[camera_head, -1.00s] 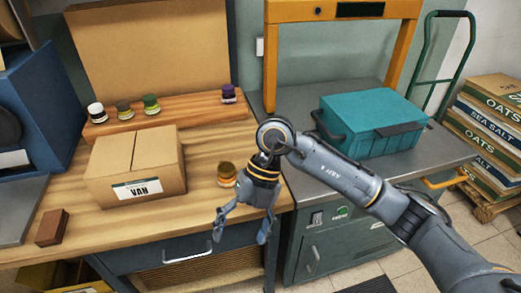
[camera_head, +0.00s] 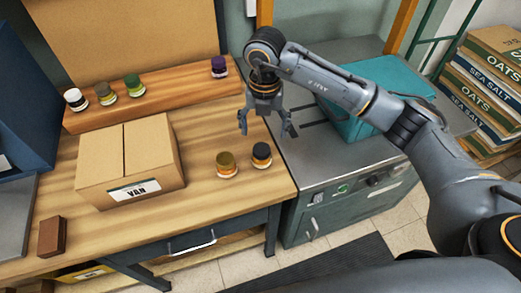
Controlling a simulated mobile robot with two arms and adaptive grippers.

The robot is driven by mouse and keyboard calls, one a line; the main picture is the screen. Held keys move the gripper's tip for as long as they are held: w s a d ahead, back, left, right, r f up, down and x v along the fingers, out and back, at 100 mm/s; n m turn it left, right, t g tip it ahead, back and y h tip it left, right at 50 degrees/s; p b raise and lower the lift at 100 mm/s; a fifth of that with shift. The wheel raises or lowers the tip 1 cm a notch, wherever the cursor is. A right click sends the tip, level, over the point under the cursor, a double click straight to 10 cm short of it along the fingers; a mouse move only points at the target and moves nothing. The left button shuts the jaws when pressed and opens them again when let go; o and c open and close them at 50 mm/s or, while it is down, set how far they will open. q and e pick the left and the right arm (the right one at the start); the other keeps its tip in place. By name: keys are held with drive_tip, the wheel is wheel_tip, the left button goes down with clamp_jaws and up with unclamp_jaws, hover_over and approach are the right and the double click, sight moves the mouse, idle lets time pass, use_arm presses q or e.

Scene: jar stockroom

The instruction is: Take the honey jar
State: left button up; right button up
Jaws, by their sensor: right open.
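Two small jars stand upright near the right edge of the wooden bench. One has a brown-gold lid (camera_head: 227,165) and the other has a dark lid (camera_head: 261,155). Their labels are too small to read, so I cannot tell for sure which is the honey jar. My right gripper (camera_head: 266,130) is open and empty, its fingers spread and pointing down. In the picture it is just above the dark-lidded jar and apart from both jars. My left gripper is not in view.
A cardboard box marked VAN (camera_head: 132,160) sits left of the jars. Several jars stand on a raised wooden shelf (camera_head: 165,105) behind. A teal case (camera_head: 378,95) is on the grey counter (camera_head: 330,165) to the right. A brown block (camera_head: 52,237) lies at front left.

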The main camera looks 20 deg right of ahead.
sight(261, 149)
wheel_tip(261, 149, down, 5)
drive_tip(key=shift+w+r, duration=0.15)
drive_tip(key=shift+r, duration=0.05)
drive_tip(key=shift+f+p, duration=0.25)
drive_tip(key=shift+p, duration=0.15)
drive_tip(key=shift+a+f+p, duration=0.15)
drive_tip(key=shift+f+p, duration=0.15)
drive_tip(key=shift+f, duration=0.9)
drive_tip(key=shift+a+f+p, duration=0.1)
drive_tip(key=shift+f+p, duration=0.2)
drive_tip(key=shift+f, duration=0.85)
drive_tip(key=c, duration=1.4)
drive_tip(key=shift+r, duration=0.2)
